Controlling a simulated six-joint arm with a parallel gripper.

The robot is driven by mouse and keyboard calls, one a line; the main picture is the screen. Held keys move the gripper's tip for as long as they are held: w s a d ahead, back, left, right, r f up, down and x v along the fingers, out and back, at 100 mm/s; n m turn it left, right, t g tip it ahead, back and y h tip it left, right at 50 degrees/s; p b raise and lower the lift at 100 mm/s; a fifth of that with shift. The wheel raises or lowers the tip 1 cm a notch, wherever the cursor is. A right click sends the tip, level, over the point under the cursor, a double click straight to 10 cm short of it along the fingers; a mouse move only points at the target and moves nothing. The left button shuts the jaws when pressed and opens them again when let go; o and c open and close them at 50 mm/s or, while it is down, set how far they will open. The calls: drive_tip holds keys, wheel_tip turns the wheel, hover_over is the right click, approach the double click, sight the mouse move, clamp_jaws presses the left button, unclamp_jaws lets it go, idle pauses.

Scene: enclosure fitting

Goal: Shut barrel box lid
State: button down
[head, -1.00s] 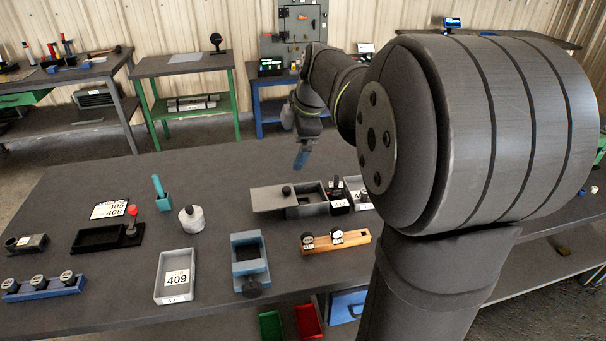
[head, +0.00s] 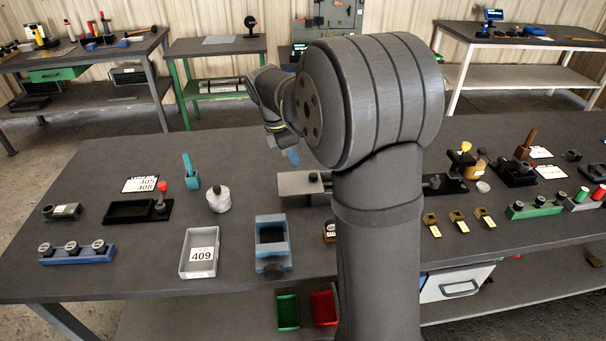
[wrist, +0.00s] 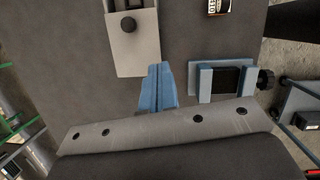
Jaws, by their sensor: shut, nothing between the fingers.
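The barrel box appears to be the long grey box with a flat lid (head: 300,182), near the middle of the table in the head view. My arm hides its right part. My gripper (head: 293,156) has blue fingers, shut and empty. In the wrist view the gripper (wrist: 158,68) is beside the lid's lower right corner. I cannot tell its exact height above the table.
A blue holder with a black knob (head: 272,250) stands in front of the lid; it also shows right of my fingers in the wrist view (wrist: 203,80). A grey tray labelled 409 (head: 186,262) and a pale cylinder (head: 218,200) are to the left. Several small fixtures stand at right.

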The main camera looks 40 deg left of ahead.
drive_tip(key=s+a+f+n+t+h, duration=0.1)
drive_tip(key=s+a+f+t+h, duration=0.3)
drive_tip(key=a, duration=0.4)
drive_tip(key=t+y, duration=0.1)
approach(311, 182)
drive_tip(key=f, duration=0.3)
drive_tip(key=shift+s+a+f, duration=0.1)
drive_tip(key=shift+s+f, duration=0.1)
drive_tip(key=shift+s, duration=0.05)
drive_tip(key=w, duration=0.1)
drive_tip(key=w+d, duration=0.1)
drive_tip(key=w, duration=0.1)
drive_tip(key=shift+d, duration=0.3)
drive_tip(key=shift+w+d, duration=0.2)
drive_tip(key=shift+w, duration=0.05)
drive_tip(key=w+d, duration=0.7)
drive_tip(key=shift+w+d, duration=0.1)
drive_tip(key=shift+d, duration=0.05)
